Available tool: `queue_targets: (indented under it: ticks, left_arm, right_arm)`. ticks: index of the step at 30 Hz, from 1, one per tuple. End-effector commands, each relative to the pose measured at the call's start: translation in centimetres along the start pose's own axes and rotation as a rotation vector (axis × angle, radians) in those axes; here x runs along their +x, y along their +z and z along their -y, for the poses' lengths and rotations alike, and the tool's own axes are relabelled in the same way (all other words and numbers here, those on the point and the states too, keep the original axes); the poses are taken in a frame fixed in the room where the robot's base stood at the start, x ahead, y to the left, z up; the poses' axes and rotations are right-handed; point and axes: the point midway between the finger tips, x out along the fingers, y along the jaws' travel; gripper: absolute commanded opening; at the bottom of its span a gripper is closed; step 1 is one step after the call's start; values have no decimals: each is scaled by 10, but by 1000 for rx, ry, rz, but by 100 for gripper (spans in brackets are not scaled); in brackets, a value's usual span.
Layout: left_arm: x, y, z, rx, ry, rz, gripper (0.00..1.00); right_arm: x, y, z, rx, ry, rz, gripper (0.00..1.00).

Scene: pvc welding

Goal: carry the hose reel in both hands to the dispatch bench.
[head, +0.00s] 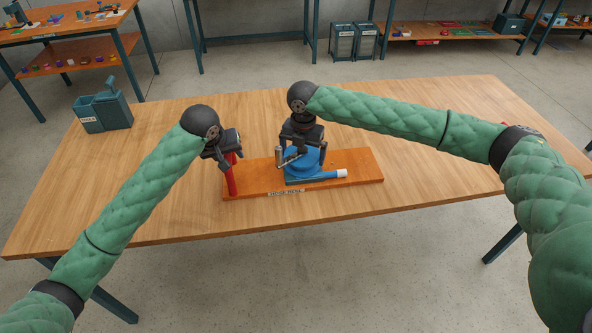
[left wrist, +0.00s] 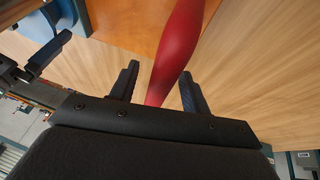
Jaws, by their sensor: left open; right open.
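A blue round reel-like thing (head: 312,177) with a white-tipped tube lies on an orange board (head: 358,170) on the wooden table. The board's front label seems to start with "HOSE". A red upright handle (head: 231,182) stands at the board's left end. My left gripper (head: 226,160) is open at the handle's upper part. In the left wrist view the red handle (left wrist: 180,45) passes between the spread fingers of my left gripper (left wrist: 158,88). My right gripper (head: 303,152) is open, pointing down over the blue thing; contact is unclear. I cannot tell which bench is the dispatch bench.
A dark teal bin (head: 103,113) stands at the table's back left corner. A bench with small parts (head: 62,36) is at the far left. Low shelving (head: 450,36) and two grey-teal containers (head: 353,42) stand at the back. The table's front left and right are clear.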

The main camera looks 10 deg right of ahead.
Motion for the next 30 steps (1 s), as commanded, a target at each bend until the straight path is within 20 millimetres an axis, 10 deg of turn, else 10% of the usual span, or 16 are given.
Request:
queue_targets:
  ticks: [15, 23, 26, 30]
  left_arm:
    - [15, 0, 0, 0, 1, -1, 47]
    - [15, 0, 0, 0, 1, -1, 0]
    - [14, 0, 0, 0, 1, -1, 0]
    - [14, 0, 0, 0, 1, -1, 0]
  right_arm:
    - [14, 0, 0, 0, 1, 1, 100]
    - [14, 0, 0, 0, 1, 1, 51]
    - [14, 0, 0, 0, 1, 1, 31]
    - [14, 0, 0, 0, 1, 1, 30]
